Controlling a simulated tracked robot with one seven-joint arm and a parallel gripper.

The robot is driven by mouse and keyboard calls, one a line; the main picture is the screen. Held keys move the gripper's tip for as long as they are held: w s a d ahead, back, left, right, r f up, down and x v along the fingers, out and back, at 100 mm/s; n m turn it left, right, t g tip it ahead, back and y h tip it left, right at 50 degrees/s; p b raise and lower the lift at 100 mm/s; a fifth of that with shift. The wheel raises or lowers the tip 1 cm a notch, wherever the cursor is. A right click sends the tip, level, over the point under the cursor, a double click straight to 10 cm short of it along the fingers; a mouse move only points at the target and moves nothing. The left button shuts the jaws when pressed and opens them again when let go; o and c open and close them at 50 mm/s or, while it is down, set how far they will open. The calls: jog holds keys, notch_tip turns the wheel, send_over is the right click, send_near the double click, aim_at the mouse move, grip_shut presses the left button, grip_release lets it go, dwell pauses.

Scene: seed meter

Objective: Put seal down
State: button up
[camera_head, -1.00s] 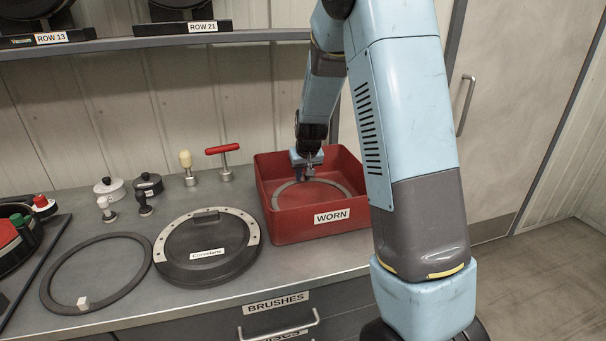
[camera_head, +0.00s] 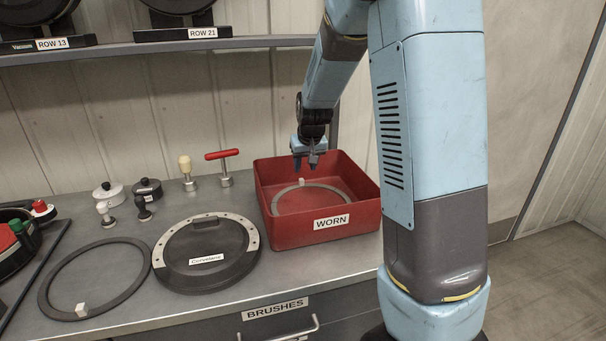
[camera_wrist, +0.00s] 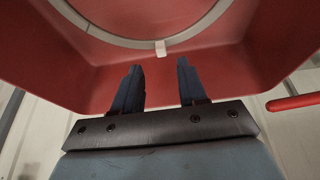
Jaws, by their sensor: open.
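A grey ring seal with a small pale tab (camera_head: 302,182) lies flat inside the red bin marked WORN (camera_head: 283,237). In the wrist view the seal (camera_wrist: 115,37) and its tab (camera_wrist: 161,48) show on the bin floor, just beyond my fingertips. My gripper (camera_head: 305,165) is open and empty above the far part of the bin, apart from the seal. Its two dark fingers also show in the wrist view (camera_wrist: 160,75). A second, darker ring seal (camera_head: 54,276) with a pale tab (camera_head: 82,309) lies on the bench at the left.
A round dark lid labelled Corvelane (camera_head: 207,238) lies left of the bin. A red T-handle tool (camera_head: 224,167), a cream-knobbed tool (camera_head: 186,173) and small lidded pots (camera_head: 147,188) stand behind it. A shelf (camera_head: 170,46) runs above.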

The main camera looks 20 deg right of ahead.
jog(key=s+r, duration=1.4)
jog(key=s, duration=0.3)
jog(key=s+r+t, duration=0.1)
jog(key=s+r, duration=0.1)
jog(key=s, duration=1.5)
jog(key=shift+s+a, duration=0.15)
jog(key=shift+s, duration=0.05)
jog(key=shift+s, duration=0.1)
